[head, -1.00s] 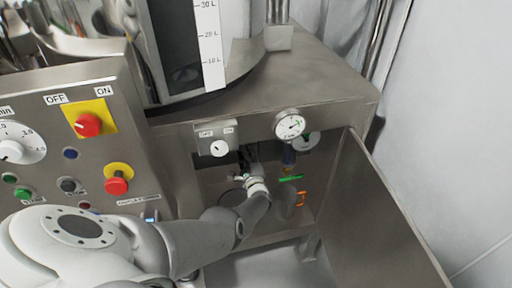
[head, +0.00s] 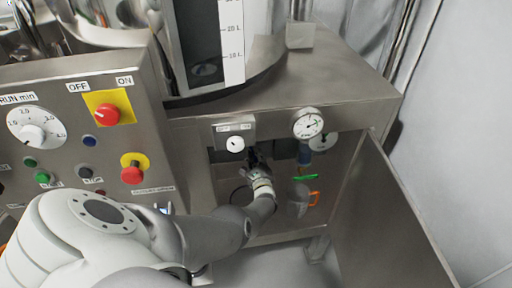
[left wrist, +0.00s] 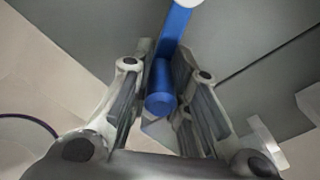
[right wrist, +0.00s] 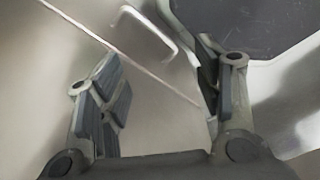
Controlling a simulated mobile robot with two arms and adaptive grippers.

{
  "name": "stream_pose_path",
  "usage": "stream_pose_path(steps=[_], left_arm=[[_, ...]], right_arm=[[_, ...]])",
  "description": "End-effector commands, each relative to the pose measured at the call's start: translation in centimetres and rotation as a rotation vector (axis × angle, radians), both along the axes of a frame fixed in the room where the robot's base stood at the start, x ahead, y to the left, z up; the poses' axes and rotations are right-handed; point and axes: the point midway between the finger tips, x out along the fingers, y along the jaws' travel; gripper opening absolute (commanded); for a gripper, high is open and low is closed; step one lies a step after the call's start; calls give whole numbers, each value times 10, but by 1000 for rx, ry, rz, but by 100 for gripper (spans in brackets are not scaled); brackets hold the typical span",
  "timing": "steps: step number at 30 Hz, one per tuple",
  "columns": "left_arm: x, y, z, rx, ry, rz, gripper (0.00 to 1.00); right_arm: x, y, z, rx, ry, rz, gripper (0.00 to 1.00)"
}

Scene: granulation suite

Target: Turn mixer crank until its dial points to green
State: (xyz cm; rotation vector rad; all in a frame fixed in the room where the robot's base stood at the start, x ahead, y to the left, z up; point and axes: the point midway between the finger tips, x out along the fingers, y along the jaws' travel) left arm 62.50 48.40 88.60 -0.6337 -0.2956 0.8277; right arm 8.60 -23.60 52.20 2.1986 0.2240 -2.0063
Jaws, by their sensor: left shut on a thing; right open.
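The crank's blue handle (left wrist: 160,95) and its blue arm (left wrist: 180,28) show in the left wrist view. My left gripper (left wrist: 162,88) has a finger on either side of the handle and is shut on it. In the head view the left gripper (head: 256,163) reaches into the recess under the machine top, where it is dark and the crank is mostly hidden. A round white gauge (head: 308,123) with a dark needle is on the front edge. I cannot tell which colour it points to. My right gripper (right wrist: 160,80) is open and empty in the right wrist view.
A small plate with a white knob (head: 235,144) is above the recess. A green-handled valve (head: 305,178) and an orange handle (head: 315,198) are right of my gripper. An open metal door (head: 385,225) bounds the right side. A control panel (head: 65,115) stands left.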

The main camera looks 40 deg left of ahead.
Motion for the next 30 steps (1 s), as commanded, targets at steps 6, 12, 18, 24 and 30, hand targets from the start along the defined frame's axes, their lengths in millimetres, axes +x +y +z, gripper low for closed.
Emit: stream_pose_path(steps=[6,12,18,24,30], left_arm=[[-4,0,-6,-12,6,4,0],[-3,0,-5,-9,5,2,41],[-2,0,-3,-5,2,2,41],[0,-1,0,-19,-17,1,41],[7,-7,7,-115,-130,0,41]], right_arm=[[0,-2,0,-2,1,-1,60],[0,-2,0,-3,-1,-2,60],[0,-2,0,-3,-1,-2,60],[1,0,0,0,-1,-2,60],[1,0,3,0,-1,-2,60]])
